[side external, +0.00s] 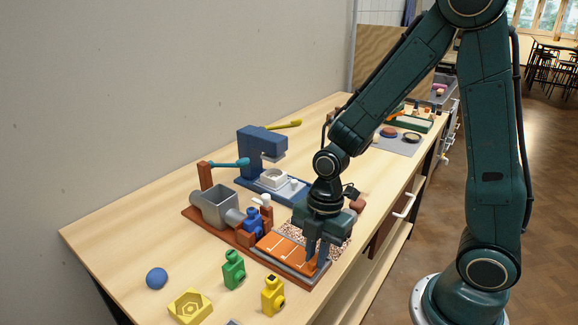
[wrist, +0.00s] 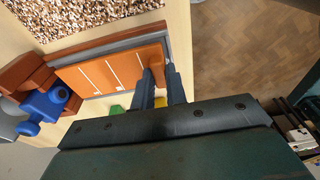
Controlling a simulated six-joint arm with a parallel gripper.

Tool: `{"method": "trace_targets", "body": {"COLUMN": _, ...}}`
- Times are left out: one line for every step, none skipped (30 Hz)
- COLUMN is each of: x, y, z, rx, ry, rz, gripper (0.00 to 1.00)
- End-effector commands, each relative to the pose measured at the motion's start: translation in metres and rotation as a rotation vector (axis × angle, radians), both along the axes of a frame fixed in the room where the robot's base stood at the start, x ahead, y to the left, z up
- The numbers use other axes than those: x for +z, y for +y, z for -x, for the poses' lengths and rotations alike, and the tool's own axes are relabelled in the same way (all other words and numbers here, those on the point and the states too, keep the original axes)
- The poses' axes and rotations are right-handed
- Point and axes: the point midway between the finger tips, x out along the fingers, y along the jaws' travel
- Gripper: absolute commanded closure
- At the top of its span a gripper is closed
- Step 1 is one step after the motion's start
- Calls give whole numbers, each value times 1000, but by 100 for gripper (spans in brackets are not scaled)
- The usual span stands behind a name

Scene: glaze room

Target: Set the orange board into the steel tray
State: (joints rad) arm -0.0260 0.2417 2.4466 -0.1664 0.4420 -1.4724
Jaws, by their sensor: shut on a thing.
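The orange board (side external: 284,251) has thin white lines across it and a raised end block. It also shows in the wrist view (wrist: 100,75). The grey steel tray (side external: 287,270) is under it, and its rim shows along the board's far edge in the wrist view (wrist: 105,47). My gripper (side external: 313,258) points down at the board's right end, with its fingers (wrist: 161,78) shut on the raised end block. The board looks level and lined up with the tray. I cannot tell whether it rests on the tray floor or hangs just above it.
A grey and blue machine (side external: 222,207) on a red-brown base stands left of the tray. A speckled mat (side external: 292,232) lies behind it. Green (side external: 233,269) and yellow (side external: 272,295) figures stand in front, near a yellow block (side external: 190,306) and a blue ball (side external: 157,278). The table edge is close on the right.

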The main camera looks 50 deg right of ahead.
Motion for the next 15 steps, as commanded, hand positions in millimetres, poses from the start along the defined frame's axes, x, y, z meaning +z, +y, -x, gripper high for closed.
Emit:
{"method": "trace_targets", "body": {"x": 0, "y": 0, "z": 0, "rx": 0, "ry": 0, "rz": 0, "gripper": 100}}
{"method": "trace_targets", "body": {"x": 0, "y": 0, "z": 0, "rx": 0, "ry": 0, "rz": 0, "gripper": 100}}
{"method": "trace_targets", "body": {"x": 0, "y": 0, "z": 0, "rx": 0, "ry": 0, "rz": 0, "gripper": 100}}
{"method": "trace_targets", "body": {"x": -1, "y": 0, "z": 0, "rx": 0, "ry": 0, "rz": 0, "gripper": 100}}
{"method": "trace_targets", "body": {"x": -1, "y": 0, "z": 0, "rx": 0, "ry": 0, "rz": 0, "gripper": 100}}
{"method": "trace_targets", "body": {"x": -2, "y": 0, "z": 0, "rx": 0, "ry": 0, "rz": 0, "gripper": 100}}
{"method": "trace_targets", "body": {"x": -3, "y": 0, "z": 0, "rx": 0, "ry": 1, "rz": 0, "gripper": 100}}
{"method": "trace_targets", "body": {"x": -3, "y": 0, "z": 0, "rx": 0, "ry": 1, "rz": 0, "gripper": 84}}
{"method": "trace_targets", "body": {"x": -3, "y": 0, "z": 0, "rx": 0, "ry": 0, "rz": 0, "gripper": 76}}
{"method": "trace_targets", "body": {"x": -3, "y": 0, "z": 0, "rx": 0, "ry": 0, "rz": 0, "gripper": 71}}
{"method": "trace_targets", "body": {"x": -3, "y": 0, "z": 0, "rx": 0, "ry": 0, "rz": 0, "gripper": 65}}
{"method": "trace_targets", "body": {"x": -3, "y": 0, "z": 0, "rx": 0, "ry": 0, "rz": 0, "gripper": 64}}
{"method": "trace_targets", "body": {"x": -3, "y": 0, "z": 0, "rx": 0, "ry": 0, "rz": 0, "gripper": 64}}
{"method": "trace_targets", "body": {"x": -3, "y": 0, "z": 0, "rx": 0, "ry": 0, "rz": 0, "gripper": 64}}
{"method": "trace_targets", "body": {"x": -3, "y": 0, "z": 0, "rx": 0, "ry": 0, "rz": 0, "gripper": 64}}
